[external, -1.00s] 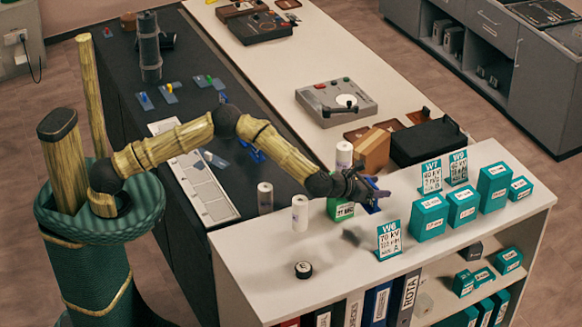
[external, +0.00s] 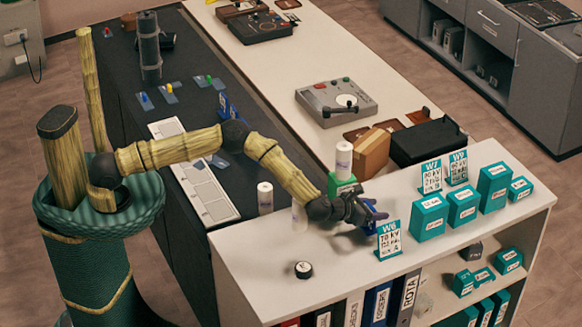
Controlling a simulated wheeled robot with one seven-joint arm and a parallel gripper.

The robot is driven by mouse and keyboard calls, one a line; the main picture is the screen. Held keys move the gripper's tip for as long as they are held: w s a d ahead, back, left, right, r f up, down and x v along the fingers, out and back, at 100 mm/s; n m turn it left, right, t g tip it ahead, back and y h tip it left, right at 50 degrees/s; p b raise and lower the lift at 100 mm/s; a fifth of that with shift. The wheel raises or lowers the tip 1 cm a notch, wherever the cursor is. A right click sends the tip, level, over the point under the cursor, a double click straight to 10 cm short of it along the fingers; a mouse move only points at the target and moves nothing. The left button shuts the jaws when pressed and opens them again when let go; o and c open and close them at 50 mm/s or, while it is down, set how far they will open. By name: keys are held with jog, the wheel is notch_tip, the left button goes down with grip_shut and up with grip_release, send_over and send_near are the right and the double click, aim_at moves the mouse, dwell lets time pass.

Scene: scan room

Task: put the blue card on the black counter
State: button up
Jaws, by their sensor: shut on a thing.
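My gripper (external: 368,214) is at the white shelf top (external: 255,250), just behind and left of the W6 sign (external: 389,240). It is shut on a small blue piece that shows at its fingers, which I take to be the blue card (external: 377,216); the dark fingers hide part of it. I cannot tell whether the card still touches the shelf top. The black counter (external: 200,45) runs along the left, behind my arm. Several small clear-blue cards with coloured knobs (external: 172,86) lie on it.
A green box (external: 341,187), brown box (external: 371,152) and black case (external: 428,141) stand behind my gripper. Teal boxes (external: 430,217) stand right.

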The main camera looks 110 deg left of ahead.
jog(key=shift+s+a+r, duration=0.1)
jog(key=shift+s+r, duration=0.05)
jog(key=o, duration=0.9)
jog(key=shift+f, duration=0.25)
jog(key=shift+c, duration=0.2)
jog(key=o, duration=0.4)
jog(key=shift+r, duration=0.1)
jog(key=shift+o, duration=0.2)
jog(key=shift+r, duration=0.15)
jog(key=b+v, duration=0.3)
jog(key=v, duration=0.9)
